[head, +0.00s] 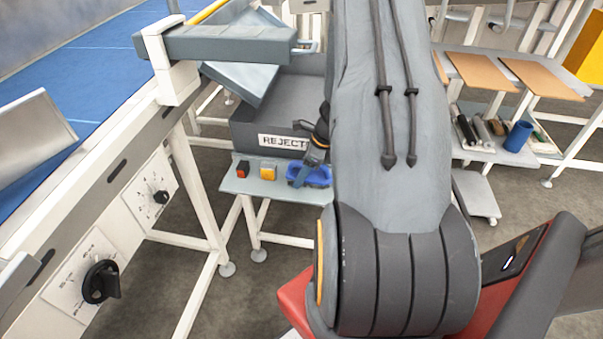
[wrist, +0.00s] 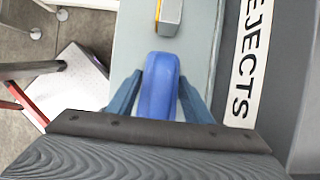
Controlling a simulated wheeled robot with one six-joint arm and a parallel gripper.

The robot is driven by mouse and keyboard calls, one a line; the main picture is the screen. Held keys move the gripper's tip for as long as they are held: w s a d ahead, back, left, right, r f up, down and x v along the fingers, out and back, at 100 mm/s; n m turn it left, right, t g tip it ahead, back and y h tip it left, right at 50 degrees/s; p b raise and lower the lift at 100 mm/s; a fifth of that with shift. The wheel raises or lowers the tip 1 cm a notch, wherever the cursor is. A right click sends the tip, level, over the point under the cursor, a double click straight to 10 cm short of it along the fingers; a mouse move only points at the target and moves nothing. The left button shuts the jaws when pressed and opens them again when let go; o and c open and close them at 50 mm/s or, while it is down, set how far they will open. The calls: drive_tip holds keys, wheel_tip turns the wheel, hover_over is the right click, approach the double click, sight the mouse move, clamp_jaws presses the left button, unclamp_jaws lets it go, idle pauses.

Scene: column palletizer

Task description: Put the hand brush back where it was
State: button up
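A blue, rounded, elongated thing, which I take to be the hand brush (head: 320,177), is at the right of the small grey-blue table (head: 240,184). It also shows in the wrist view (wrist: 160,88), lengthwise in the picture. No bristles are visible. My gripper (head: 303,176) points down at it from above, with one blue finger on its near side. In the wrist view the gripper's two fingers (wrist: 160,94) lie close along both long sides with no clear gap. Its lower end is hidden by my gripper's dark body. I cannot tell whether it touches the tabletop.
A red button box (head: 243,169) and a yellow one (head: 268,170) stand left of the brush. A grey bin marked REJECTS (head: 262,130) is right behind. A conveyor frame (head: 110,170) is at left. A rack with rollers and a blue cup (head: 518,136) is at right.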

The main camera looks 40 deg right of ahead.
drive_tip(key=shift+o, duration=1.4)
drive_tip(key=shift+r, duration=0.15)
drive_tip(key=shift+r, duration=0.25)
drive_tip(key=b+v, duration=0.1)
drive_tip(key=v, duration=1)
drive_tip(key=shift+s+d+r, duration=0.1)
drive_tip(key=shift+r, duration=0.15)
